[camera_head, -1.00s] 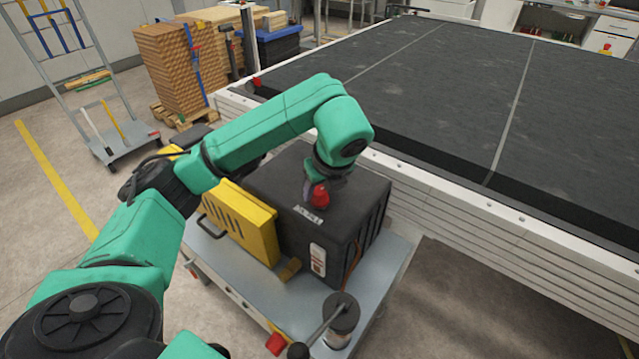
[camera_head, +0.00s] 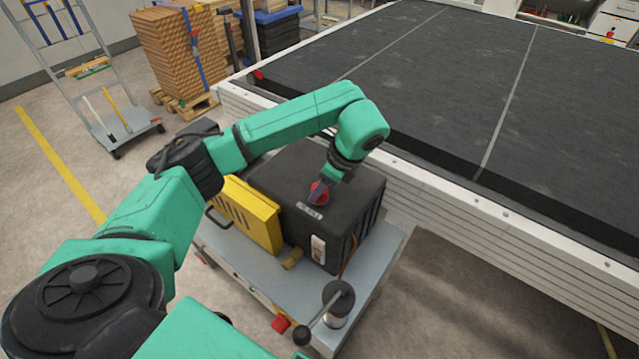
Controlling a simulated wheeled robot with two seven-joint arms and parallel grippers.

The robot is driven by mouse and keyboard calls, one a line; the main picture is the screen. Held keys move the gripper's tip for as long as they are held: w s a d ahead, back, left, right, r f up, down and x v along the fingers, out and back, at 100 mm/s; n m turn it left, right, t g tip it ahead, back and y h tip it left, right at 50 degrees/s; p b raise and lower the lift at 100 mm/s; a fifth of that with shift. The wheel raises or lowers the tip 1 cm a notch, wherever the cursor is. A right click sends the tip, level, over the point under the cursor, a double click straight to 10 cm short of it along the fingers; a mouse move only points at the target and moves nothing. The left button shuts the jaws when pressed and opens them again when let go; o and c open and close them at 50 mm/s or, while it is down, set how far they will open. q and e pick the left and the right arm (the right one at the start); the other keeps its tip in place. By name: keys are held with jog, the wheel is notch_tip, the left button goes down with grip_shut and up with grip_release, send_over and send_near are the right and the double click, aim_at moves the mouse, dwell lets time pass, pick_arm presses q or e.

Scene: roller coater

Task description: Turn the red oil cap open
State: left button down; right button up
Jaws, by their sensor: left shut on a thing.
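The red oil cap (camera_head: 317,193) sits on the top of the black machine box (camera_head: 285,170), just behind a small pale label (camera_head: 309,212). My left arm comes in from the left and reaches over the box. My left gripper (camera_head: 322,188) points down at the cap and is shut on it. The fingers cover part of the cap, so its turn angle is hard to tell. My right gripper is not in view.
The box stands on a grey cart (camera_head: 262,278) with a yellow case (camera_head: 245,217) beside it. A black cylinder with a handle (camera_head: 338,303) stands at the cart's front. A large dark-topped bed (camera_head: 440,90) lies close behind on the right.

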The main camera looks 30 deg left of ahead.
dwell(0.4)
pick_arm(q)
jog(key=shift+c, duration=1.7)
grip_release()
jog(key=shift+r, duration=0.1)
jog(key=p+v, duration=0.3)
jog(key=v, duration=1.1)
jog(key=shift+r, duration=0.2)
